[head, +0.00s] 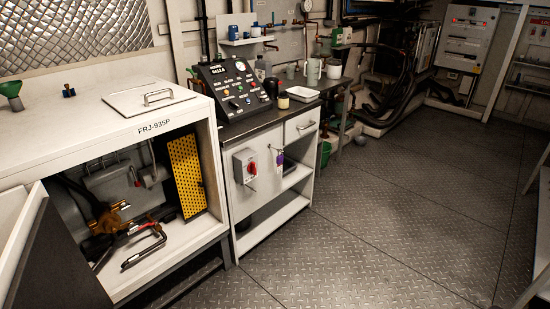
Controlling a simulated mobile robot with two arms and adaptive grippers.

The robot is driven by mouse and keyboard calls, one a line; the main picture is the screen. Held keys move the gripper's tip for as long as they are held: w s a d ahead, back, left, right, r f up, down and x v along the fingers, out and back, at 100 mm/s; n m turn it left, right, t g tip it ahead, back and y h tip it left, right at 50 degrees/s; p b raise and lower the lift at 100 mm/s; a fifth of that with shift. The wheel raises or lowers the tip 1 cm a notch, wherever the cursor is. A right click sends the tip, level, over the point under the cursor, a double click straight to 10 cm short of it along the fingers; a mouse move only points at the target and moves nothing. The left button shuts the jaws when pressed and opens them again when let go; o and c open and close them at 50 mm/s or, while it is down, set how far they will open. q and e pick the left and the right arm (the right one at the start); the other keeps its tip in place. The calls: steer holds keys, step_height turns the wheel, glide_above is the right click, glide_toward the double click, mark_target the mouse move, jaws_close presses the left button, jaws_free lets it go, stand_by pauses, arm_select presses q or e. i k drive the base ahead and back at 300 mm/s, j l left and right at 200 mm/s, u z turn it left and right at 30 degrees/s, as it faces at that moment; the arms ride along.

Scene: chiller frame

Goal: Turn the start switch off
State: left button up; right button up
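A sloped black control console (236,70) with a round gauge, several coloured buttons and small switches stands on the dark worktop in the middle left. Its labels are too small to read, so I cannot tell which control is the start switch or how it is set. A grey box with a red rotary knob (251,168) is mounted on the white cabinet front below the console; the knob's setting is not clear. Neither of my grippers is in the head view.
A white cabinet (150,127) marked FRJ-93SP stands open at left, with pipes and valves inside. Keys with a purple tag (280,159) hang on the bench front. The metal floor (400,220) at right is clear.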

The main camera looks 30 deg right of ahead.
mark_target(252, 167)
steer(key=i+l, duration=0.15)
steer(key=l, duration=0.25)
steer(key=i+l, duration=0.1)
steer(key=l, duration=0.3)
steer(key=i+l, duration=0.15)
steer(key=l, duration=0.25)
steer(key=i+l, duration=0.15)
steer(key=l, duration=0.25)
steer(key=i+l, duration=0.15)
steer(key=l, duration=0.25)
steer(key=i+l, duration=0.1)
steer(key=l, duration=0.3)
steer(key=i+l, duration=0.15)
steer(key=l, duration=0.25)
